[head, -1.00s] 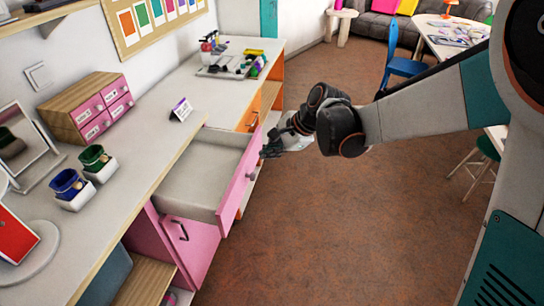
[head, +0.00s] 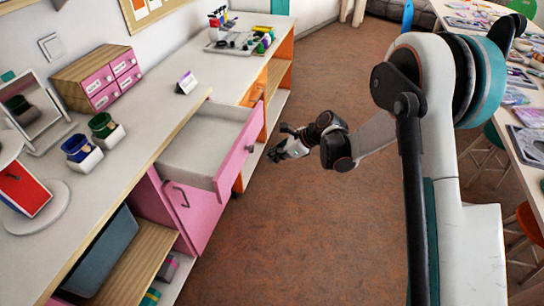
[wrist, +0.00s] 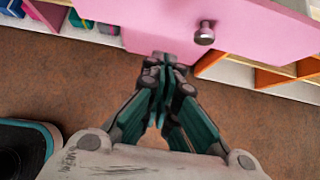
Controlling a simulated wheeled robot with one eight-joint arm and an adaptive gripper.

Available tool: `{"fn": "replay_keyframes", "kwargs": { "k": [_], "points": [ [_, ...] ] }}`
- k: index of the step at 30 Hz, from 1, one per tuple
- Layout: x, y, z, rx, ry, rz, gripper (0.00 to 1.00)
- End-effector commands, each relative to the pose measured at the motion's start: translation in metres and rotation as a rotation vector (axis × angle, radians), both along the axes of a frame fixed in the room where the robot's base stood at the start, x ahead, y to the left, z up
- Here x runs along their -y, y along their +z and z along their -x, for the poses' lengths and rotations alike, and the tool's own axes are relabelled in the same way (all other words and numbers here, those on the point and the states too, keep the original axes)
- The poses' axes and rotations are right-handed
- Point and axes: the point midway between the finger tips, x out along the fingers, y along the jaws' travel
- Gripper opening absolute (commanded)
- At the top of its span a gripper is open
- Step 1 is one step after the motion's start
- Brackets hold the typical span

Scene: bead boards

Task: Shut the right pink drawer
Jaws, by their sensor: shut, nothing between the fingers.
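The large pink drawer (head: 238,158) is pulled out of the counter, and its empty grey-white inside shows from above. Its pink front also spans the top of the wrist view (wrist: 255,30), with a round metal knob (wrist: 204,33). My gripper (head: 273,155) is to the right of the drawer front in the head view, apart from it, over the floor. In the wrist view its fingertips (wrist: 164,62) are together and empty, pointing toward the pink furniture, below and left of the knob.
A pink cupboard door (head: 195,205) with a dark handle is below the drawer. The counter holds a box of small pink drawers (head: 98,80) and cups. Brown floor (head: 290,235) is clear in front.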

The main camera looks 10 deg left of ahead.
Motion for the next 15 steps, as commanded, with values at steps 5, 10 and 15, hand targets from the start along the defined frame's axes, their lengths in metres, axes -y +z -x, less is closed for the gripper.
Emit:
{"fn": "replay_keyframes", "kwargs": {
  "k": [5,10,15],
  "points": [
    [-0.026,-0.029,-0.002,0.001,0.003,0.0,0.0],
    [-0.049,-0.052,-0.004,0.001,0.003,0.0,0.0],
    [-0.074,-0.054,-0.005,0.003,0.003,0.0,0.0]
  ]
}}
